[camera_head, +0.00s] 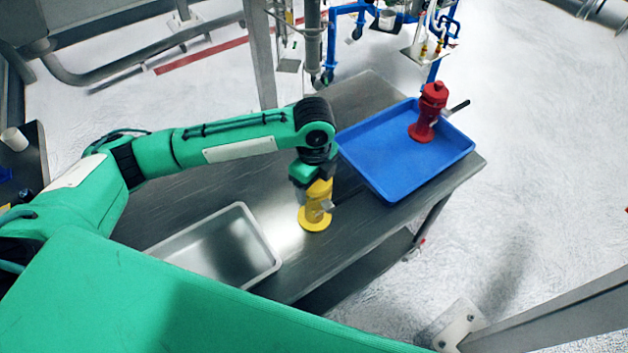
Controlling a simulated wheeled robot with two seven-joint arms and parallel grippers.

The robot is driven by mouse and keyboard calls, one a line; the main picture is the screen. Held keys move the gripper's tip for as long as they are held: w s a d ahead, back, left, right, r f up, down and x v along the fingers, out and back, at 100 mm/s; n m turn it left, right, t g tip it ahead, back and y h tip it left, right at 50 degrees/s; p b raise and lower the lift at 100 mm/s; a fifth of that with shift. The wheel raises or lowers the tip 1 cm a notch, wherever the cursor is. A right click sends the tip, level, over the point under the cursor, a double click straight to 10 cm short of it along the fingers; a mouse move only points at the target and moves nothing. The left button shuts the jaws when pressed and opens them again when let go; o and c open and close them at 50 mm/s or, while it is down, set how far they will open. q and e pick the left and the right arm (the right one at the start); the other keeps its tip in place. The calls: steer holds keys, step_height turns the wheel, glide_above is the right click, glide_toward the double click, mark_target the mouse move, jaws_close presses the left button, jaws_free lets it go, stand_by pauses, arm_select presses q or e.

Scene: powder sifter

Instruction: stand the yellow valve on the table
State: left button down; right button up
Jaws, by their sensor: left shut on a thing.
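The yellow valve (316,216) is upright near the front edge of the grey metal table (180,205), with its round flange at the bottom. I cannot tell whether the flange touches the table top. My left gripper (318,182) comes down from above and is shut on the upper part of the valve. The gripper hides the valve's top. My right gripper does not show.
A blue tray (378,178) lies at the table's right end with a red valve (428,112) standing in it. An empty metal pan (262,238) is left of the yellow valve. The table top behind the pan is clear.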

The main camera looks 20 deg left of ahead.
arm_select(q)
steer(key=shift+f, duration=0.15)
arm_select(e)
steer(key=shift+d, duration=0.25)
arm_select(q)
steer(key=shift+c, duration=0.9)
jaws_free()
steer(key=shift+f, duration=0.15)
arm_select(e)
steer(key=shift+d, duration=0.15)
